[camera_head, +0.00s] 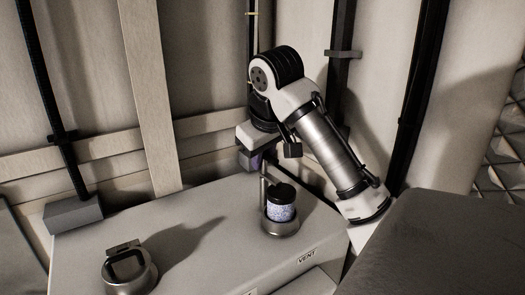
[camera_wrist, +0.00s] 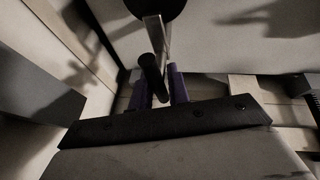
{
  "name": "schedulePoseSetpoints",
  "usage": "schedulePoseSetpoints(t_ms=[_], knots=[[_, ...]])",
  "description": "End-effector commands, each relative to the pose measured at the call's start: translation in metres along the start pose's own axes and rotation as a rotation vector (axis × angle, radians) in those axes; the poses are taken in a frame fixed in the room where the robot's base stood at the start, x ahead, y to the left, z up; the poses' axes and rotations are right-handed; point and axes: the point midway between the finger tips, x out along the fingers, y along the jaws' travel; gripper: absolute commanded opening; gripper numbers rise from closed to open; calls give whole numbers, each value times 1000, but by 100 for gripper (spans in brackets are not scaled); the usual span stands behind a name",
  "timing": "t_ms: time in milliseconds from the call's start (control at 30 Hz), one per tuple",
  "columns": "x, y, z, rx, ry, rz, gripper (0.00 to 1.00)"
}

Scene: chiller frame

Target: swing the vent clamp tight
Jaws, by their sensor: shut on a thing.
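The vent clamp (camera_head: 264,190) stands on the pale box top in the head view, with a thin upright metal post at a round metal seat. A speckled jar with a black lid (camera_head: 281,205) sits in that seat. My gripper (camera_head: 256,163) is at the top of the post, pointing down. In the wrist view its purple fingers (camera_wrist: 160,88) are shut on a dark clamp handle (camera_wrist: 153,72) at a flat metal bar (camera_wrist: 158,38). A black round part shows at the top edge. The handle's lower end is hidden between the fingers.
A second round metal holder (camera_head: 129,270) stands at the left of the pale box (camera_head: 205,240). A dark surface (camera_head: 440,240) is at the right. Walls and dark posts stand close behind my arm.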

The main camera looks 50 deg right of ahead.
Motion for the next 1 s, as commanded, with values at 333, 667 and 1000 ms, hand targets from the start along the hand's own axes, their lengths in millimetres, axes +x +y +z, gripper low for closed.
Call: schedulePoseSetpoints(t_ms=[333,667,1000], knots=[[-1,1,0,92,-20,40,0],[0,1,1,100,-22,43,0],[0,1,0,98,-22,41,38]])
